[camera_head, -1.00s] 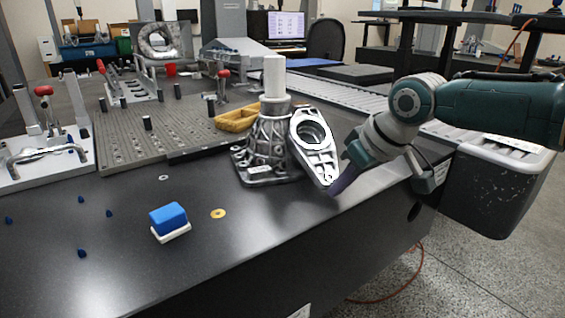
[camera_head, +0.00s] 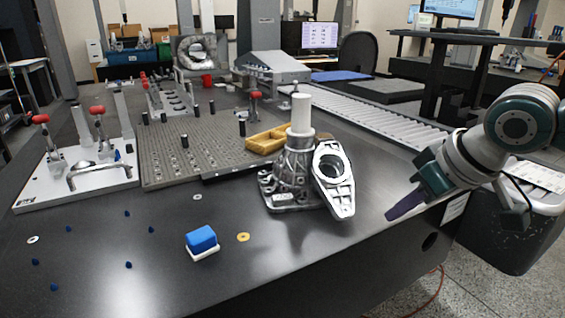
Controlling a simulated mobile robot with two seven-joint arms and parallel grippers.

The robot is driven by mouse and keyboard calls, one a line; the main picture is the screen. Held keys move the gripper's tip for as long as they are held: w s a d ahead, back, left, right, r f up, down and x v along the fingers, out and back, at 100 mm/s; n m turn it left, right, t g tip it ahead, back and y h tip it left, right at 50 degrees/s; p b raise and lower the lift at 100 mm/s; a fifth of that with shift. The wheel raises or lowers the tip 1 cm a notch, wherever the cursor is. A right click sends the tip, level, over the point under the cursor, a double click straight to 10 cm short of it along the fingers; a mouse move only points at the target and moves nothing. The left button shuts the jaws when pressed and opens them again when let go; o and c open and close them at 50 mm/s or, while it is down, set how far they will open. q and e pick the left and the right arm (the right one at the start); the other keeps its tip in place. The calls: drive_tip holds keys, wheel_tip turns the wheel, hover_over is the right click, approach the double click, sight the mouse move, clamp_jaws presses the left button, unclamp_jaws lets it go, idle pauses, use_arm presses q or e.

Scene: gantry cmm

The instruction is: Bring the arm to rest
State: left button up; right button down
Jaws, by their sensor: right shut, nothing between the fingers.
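My right gripper (camera_head: 405,205) comes in from the right, its purple fingers shut and empty. It hangs over the right edge zone of the black table, pointing down and to the left. A flat silver bracket with a large hole (camera_head: 334,184) leans upright against a ribbed metal housing (camera_head: 288,178). A gap lies between my gripper and the bracket. A white cylinder (camera_head: 302,115) stands on top of the housing. My left gripper is not in view.
A blue block on a white base (camera_head: 202,242) and a brass washer (camera_head: 243,237) lie in front. A grey hole plate (camera_head: 195,150), a yellow tray (camera_head: 267,139) and a clamp fixture (camera_head: 75,178) stand behind.

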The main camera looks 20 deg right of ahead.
drive_tip(key=s+a+r+n+g+y+p, duration=0.1)
drive_tip(key=s+a+r+p, duration=0.3)
drive_tip(key=a, duration=0.3)
drive_tip(key=s+a+r+n+y+p, duration=0.1)
drive_tip(key=s+a+r+n+p, duration=0.1)
drive_tip(key=s+a+p, duration=0.4)
drive_tip(key=s+a+r+h+p, duration=0.1)
drive_tip(key=s+a+r+p, duration=0.3)
drive_tip(key=s+r+p, duration=0.45)
drive_tip(key=s+d+r+m+g+h+p, duration=0.15)
drive_tip(key=s+r+p, duration=0.25)
drive_tip(key=r+p, duration=0.45)
wheel_tip(320, 180, up, 36)
drive_tip(key=p, duration=3.3)
drive_tip(key=shift+w, duration=0.15)
